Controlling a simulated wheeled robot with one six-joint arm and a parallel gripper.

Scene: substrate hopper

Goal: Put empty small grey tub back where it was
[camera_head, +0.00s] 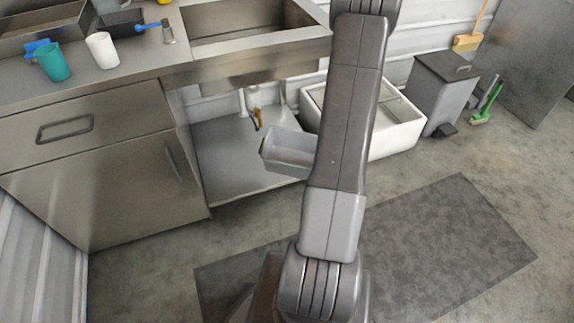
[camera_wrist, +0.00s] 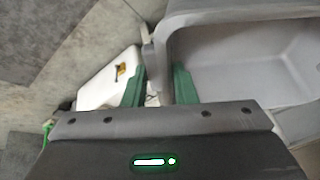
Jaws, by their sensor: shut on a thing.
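The small grey tub (camera_head: 288,150) is held in the air in front of the sink unit's open lower space, partly hidden behind my arm in the head view. In the wrist view the tub (camera_wrist: 250,60) fills the right side; its inside looks empty. My gripper (camera_wrist: 160,88), with green fingers, is shut on the tub's wall at its left edge. The gripper itself is hidden behind my arm in the head view.
A white basin (camera_head: 398,138) stands on the floor behind my arm, with a grey bin (camera_head: 440,90) to its right. The counter (camera_head: 130,72) holds a teal cup (camera_head: 53,62) and a white cup (camera_head: 102,50). A dark mat (camera_head: 440,245) lies on otherwise open floor.

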